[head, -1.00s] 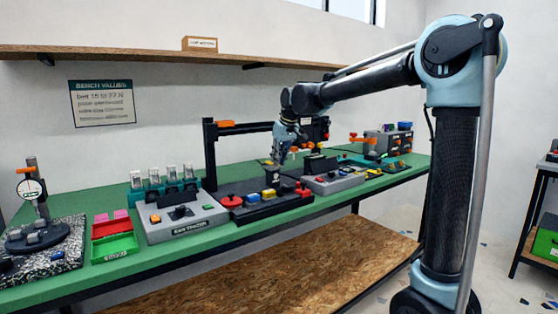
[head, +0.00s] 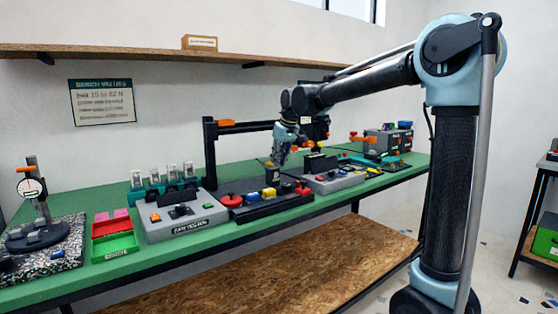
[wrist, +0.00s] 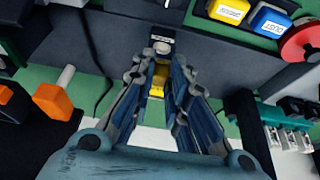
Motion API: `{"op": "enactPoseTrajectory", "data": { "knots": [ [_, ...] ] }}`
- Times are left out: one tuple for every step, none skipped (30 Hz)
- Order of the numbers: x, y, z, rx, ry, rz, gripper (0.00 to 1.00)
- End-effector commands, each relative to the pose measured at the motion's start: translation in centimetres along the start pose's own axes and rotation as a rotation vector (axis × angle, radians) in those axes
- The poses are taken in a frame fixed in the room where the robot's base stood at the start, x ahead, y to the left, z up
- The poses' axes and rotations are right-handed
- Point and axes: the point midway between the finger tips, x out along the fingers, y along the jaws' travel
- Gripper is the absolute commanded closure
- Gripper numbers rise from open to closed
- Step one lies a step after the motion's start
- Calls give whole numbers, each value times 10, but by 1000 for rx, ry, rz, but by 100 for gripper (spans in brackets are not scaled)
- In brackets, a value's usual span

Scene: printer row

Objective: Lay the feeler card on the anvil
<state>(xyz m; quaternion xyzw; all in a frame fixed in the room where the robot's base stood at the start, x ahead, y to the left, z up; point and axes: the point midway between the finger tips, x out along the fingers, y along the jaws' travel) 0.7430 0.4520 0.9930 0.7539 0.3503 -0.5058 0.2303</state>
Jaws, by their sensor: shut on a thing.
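My gripper (head: 278,160) hangs over the black machine in the middle of the bench. In the wrist view its fingers (wrist: 161,72) are shut on a small yellow piece (wrist: 158,80), which I take to be the feeler card. The fingers hide part of it. A dark upright block (head: 272,177) stands on the machine just below the fingertips; I take it to be the anvil. In the wrist view a small grey block with a pale top (wrist: 161,46) shows just beyond the fingertips. I cannot tell whether the card touches it.
The black machine carries a red knob (head: 231,201) and yellow (head: 268,194) and blue buttons. A black gantry frame (head: 210,155) with an orange part rises behind it. A grey tester (head: 180,216) stands left, another grey unit (head: 335,181) right.

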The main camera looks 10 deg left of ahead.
Motion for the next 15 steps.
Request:
{"op": "enactPoseTrajectory", "data": {
  "knots": [
    [1, 0, 0, 0, 0, 0, 96],
    [1, 0, 0, 0, 0, 0, 96],
    [2, 0, 1, 0, 0, 0, 96],
    [2, 0, 1, 0, 0, 0, 96],
    [2, 0, 1, 0, 0, 0, 96],
    [3, 0, 1, 0, 0, 0, 96],
    [3, 0, 1, 0, 0, 0, 79],
    [3, 0, 1, 0, 0, 0, 72],
    [3, 0, 1, 0, 0, 0, 63],
    [3, 0, 1, 0, 0, 0, 62],
    [3, 0, 1, 0, 0, 0, 62],
    [3, 0, 1, 0, 0, 0, 62],
    [3, 0, 1, 0, 0, 0, 62],
    [3, 0, 1, 0, 0, 0, 62],
    [3, 0, 1, 0, 0, 0, 62]
  ]
}}
